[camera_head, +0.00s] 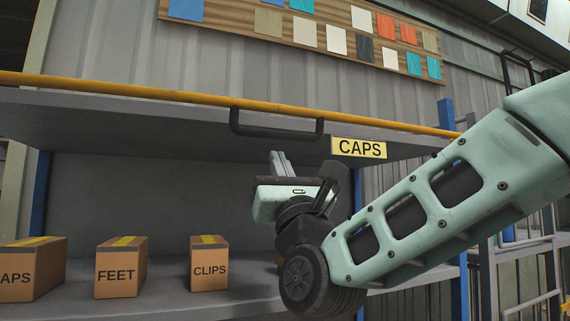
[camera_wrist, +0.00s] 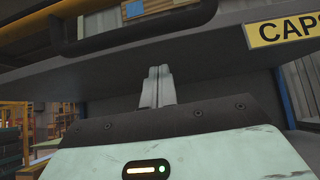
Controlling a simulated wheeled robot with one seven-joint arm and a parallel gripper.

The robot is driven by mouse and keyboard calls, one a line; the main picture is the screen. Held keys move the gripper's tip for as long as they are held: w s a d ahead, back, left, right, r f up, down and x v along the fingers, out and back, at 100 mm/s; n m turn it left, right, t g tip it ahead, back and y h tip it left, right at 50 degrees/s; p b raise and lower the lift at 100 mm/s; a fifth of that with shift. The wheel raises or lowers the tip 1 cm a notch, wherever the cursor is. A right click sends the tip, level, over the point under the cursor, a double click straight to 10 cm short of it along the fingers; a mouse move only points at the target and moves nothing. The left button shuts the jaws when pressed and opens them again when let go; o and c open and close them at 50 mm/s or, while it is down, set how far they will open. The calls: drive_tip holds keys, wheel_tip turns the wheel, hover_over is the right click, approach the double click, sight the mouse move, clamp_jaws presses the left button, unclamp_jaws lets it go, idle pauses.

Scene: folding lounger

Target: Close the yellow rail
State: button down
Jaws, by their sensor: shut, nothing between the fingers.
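The yellow rail (camera_head: 190,97) is a long bar running along the front of the upper grey shelf in the head view. The handle also shows in the wrist view (camera_wrist: 130,40), above my gripper. My gripper (camera_head: 278,157) points upward below the handle and the shelf's underside, its fingers together and empty. In the wrist view the closed fingers (camera_wrist: 157,72) stand in front of the shelf's underside, apart from the handle. No contact with the rail shows.
The upper shelf (camera_head: 100,118) carries a yellow CAPS label (camera_head: 358,148), right of the handle. Boxes marked FEET (camera_head: 118,275) and CLIPS (camera_head: 208,270) stand on the lower shelf, with another box at far left. A blue post (camera_head: 40,195) stands left. A board with coloured cards hangs behind.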

drive_tip(key=s, duration=0.1)
drive_tip(key=s+r, duration=0.1)
drive_tip(key=s+d+p, duration=0.1)
drive_tip(key=shift+s+r, duration=0.2)
drive_tip(key=shift+a+f+b, duration=0.1)
drive_tip(key=shift+f+b, duration=0.05)
drive_tip(key=shift+b, duration=0.5)
drive_tip(key=shift+s+b, duration=0.15)
drive_tip(key=shift+b, duration=0.2)
drive_tip(key=shift+r+b, duration=0.2)
drive_tip(key=shift+b, duration=0.2)
